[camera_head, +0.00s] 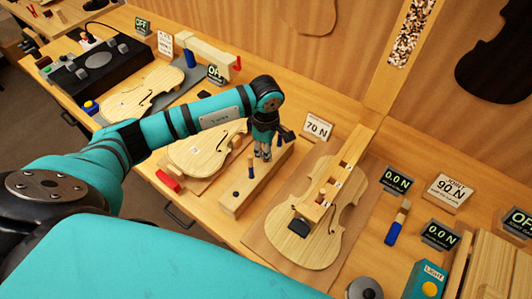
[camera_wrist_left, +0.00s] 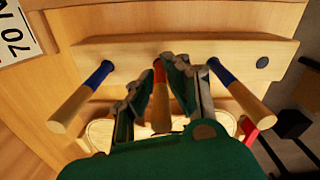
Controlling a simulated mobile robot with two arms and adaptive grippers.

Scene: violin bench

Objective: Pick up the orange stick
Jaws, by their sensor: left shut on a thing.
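The orange stick (camera_wrist_left: 160,112), orange at its far end and pale wood nearer the camera, shows in the left wrist view between the fingers of my left gripper (camera_wrist_left: 160,97). The gripper is shut on it. Its far end meets the wooden rack block (camera_wrist_left: 135,53); I cannot tell if it is still seated. In the head view my left gripper (camera_head: 262,152) points down over the rack block (camera_head: 237,199) and hides the orange stick. My right gripper is not in view.
Blue-and-wood sticks stand either side, one at left (camera_wrist_left: 82,97) and one at right (camera_wrist_left: 240,92) in the left wrist view. A violin body (camera_head: 305,225) lies right of the rack, and another violin plate (camera_head: 200,152) lies left. A "70 N" sign (camera_head: 318,127) stands behind.

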